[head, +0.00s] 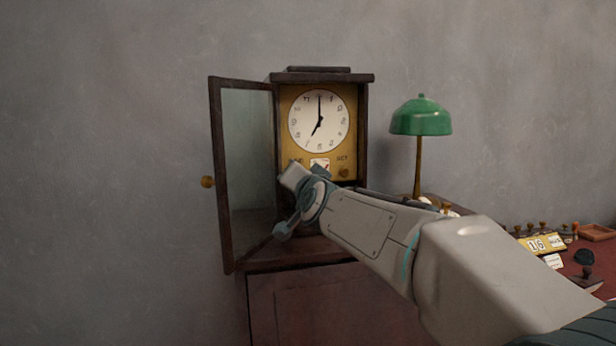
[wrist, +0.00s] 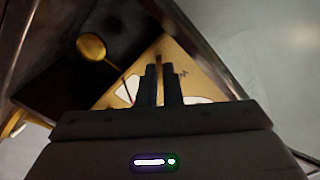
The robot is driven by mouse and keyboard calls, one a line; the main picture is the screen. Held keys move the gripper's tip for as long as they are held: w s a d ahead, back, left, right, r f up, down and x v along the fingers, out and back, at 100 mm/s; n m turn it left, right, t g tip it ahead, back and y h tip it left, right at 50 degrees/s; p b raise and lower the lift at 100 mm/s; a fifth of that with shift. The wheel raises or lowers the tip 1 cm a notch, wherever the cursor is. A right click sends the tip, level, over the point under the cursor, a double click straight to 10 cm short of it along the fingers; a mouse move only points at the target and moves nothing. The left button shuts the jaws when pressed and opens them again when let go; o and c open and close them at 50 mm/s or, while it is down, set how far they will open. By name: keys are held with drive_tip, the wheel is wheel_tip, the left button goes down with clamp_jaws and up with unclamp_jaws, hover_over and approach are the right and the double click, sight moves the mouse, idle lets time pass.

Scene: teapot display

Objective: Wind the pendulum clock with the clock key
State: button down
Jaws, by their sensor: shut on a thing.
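The pendulum clock (head: 363,120) stands on a cabinet against the wall, its white dial (head: 319,121) on a gold panel. Its glazed door (head: 243,150) is swung open to the left. In the wrist view the gold panel (wrist: 190,84) lies just beyond my gripper (wrist: 159,72), and the round pendulum bob (wrist: 92,46) hangs in the dark case. My gripper's dark fingers are shut on a thin brownish piece (wrist: 158,66), seemingly the clock key, close to the panel. I cannot tell whether it touches the panel. In the head view my wrist hides the fingers.
A green lamp (head: 421,116) stands right of the clock. Further right, a red desktop holds several stamps, a number block (head: 541,244) and a wooden tray (head: 597,232).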

drive_tip(key=shift+w+d+f, duration=0.2)
drive_tip(key=shift+w+d, duration=0.05)
drive_tip(key=shift+d, duration=0.4)
drive_tip(key=c, duration=1.9)
unclamp_jaws()
drive_tip(key=o, duration=0.3)
drive_tip(key=shift+d, duration=0.35)
drive_tip(key=shift+a, duration=0.15)
drive_tip(key=shift+s+a, duration=0.1)
drive_tip(key=shift+a, duration=0.25)
drive_tip(key=v, duration=1.3)
drive_tip(key=shift+s+d, duration=0.3)
drive_tip(key=shift+d, duration=0.05)
